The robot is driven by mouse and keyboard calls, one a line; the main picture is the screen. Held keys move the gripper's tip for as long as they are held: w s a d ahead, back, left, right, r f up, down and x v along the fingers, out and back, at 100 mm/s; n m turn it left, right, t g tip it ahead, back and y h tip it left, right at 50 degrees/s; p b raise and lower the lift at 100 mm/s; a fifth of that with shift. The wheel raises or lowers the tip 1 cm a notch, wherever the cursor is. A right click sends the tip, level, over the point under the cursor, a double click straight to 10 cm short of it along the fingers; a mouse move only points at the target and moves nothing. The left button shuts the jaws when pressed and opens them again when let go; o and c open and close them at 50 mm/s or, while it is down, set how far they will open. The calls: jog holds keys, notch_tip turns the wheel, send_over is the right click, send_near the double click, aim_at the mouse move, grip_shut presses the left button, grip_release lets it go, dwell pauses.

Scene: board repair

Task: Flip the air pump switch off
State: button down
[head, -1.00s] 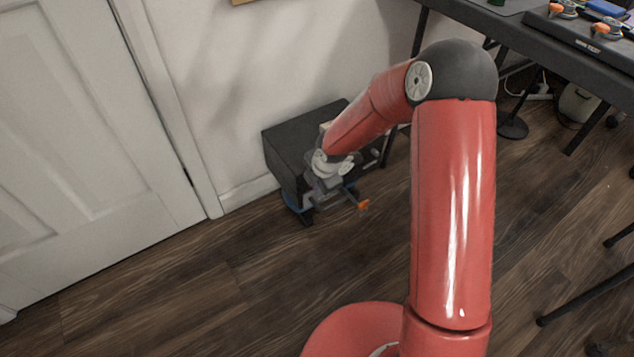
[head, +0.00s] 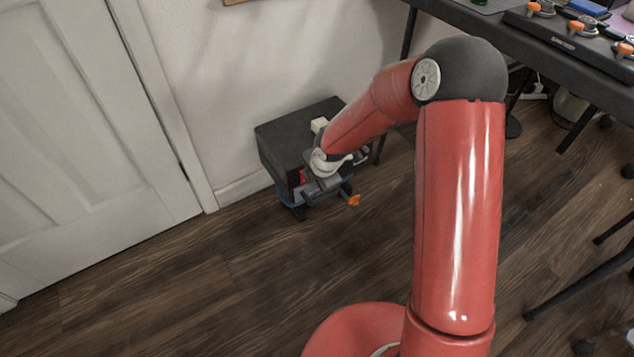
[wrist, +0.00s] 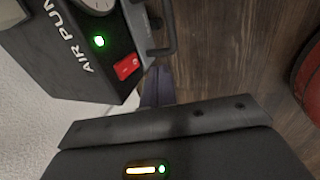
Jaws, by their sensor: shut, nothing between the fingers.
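The air pump (head: 283,135) is a black box on the floor against the wall in the head view. In the wrist view its dark face (wrist: 62,72) carries the words AIR PUMP, a lit green light (wrist: 98,41) and a red rocker switch (wrist: 127,66). Which way the rocker is tilted is hard to tell. My gripper (wrist: 157,80) is shut and empty, its fingers close beside the switch, just right of it in the picture. Whether they touch the pump cannot be told. In the head view my wrist covers part of the pump's front.
A handle bar (wrist: 168,35) and a round gauge (wrist: 98,4) are on the pump in the wrist view. An orange knob (head: 354,200) shows near my gripper. A white door (head: 80,130) is at left and a dark table (head: 480,22) at upper right. Floor in front is clear.

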jog(key=p+v, duration=0.2)
jog(key=v, duration=0.6)
jog(key=shift+r, duration=0.35)
jog(key=shift+s, duration=0.1)
